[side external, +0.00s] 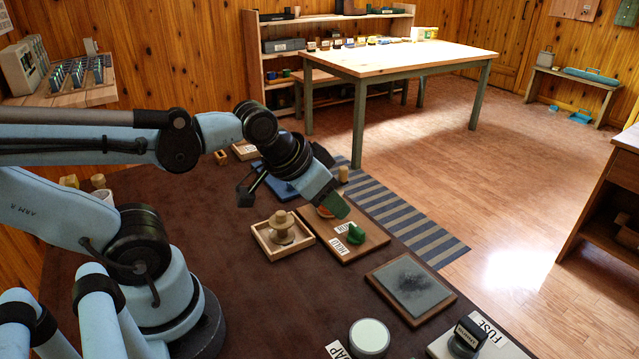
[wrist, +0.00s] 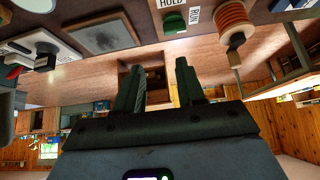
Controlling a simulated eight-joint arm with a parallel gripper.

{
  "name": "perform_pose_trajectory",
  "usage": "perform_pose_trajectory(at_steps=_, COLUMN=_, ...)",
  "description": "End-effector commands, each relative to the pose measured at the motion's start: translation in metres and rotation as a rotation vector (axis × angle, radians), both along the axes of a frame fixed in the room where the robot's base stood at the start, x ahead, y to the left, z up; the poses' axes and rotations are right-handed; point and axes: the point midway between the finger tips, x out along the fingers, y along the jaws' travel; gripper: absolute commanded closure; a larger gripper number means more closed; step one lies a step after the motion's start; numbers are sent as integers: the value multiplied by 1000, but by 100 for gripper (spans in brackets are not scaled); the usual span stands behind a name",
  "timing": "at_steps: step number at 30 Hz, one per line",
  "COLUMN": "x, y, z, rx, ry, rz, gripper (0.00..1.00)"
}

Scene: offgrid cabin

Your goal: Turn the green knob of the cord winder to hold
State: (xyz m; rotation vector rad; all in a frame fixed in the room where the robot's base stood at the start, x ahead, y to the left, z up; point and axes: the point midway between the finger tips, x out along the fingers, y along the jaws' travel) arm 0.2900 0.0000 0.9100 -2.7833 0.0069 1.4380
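The cord winder is a wooden board (side external: 372,238) near the far edge of the dark table. Its green knob (side external: 355,234) sits beside white labels reading HOLD (side external: 337,245) and RUN; I cannot tell which one it points at. The knob also shows in the wrist view (wrist: 174,22), with HOLD and RUN close by. A spool of orange cord (wrist: 235,24) is on the same board, mostly hidden behind my gripper in the side view. My gripper (side external: 338,206) is above the board, over the spool side, apart from the knob. Its fingers (wrist: 158,68) are spread and empty.
A wooden tray with a spool-like piece (side external: 283,230) stands left of the winder. A framed grey pad (side external: 412,284) lies to its right. A round tin (side external: 369,337) and a black-switched fuse box (side external: 467,338) are nearer. The table's middle is bare.

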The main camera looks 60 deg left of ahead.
Motion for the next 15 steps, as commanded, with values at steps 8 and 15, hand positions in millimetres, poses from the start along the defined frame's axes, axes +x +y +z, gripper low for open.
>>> perform_pose_trajectory(at_steps=8, x=21, y=6, z=14, rx=197, ry=147, rz=-309, gripper=61)
perform_pose_trajectory(at_steps=15, x=52, y=16, z=20, rx=389, ry=338, rz=-802, gripper=61)
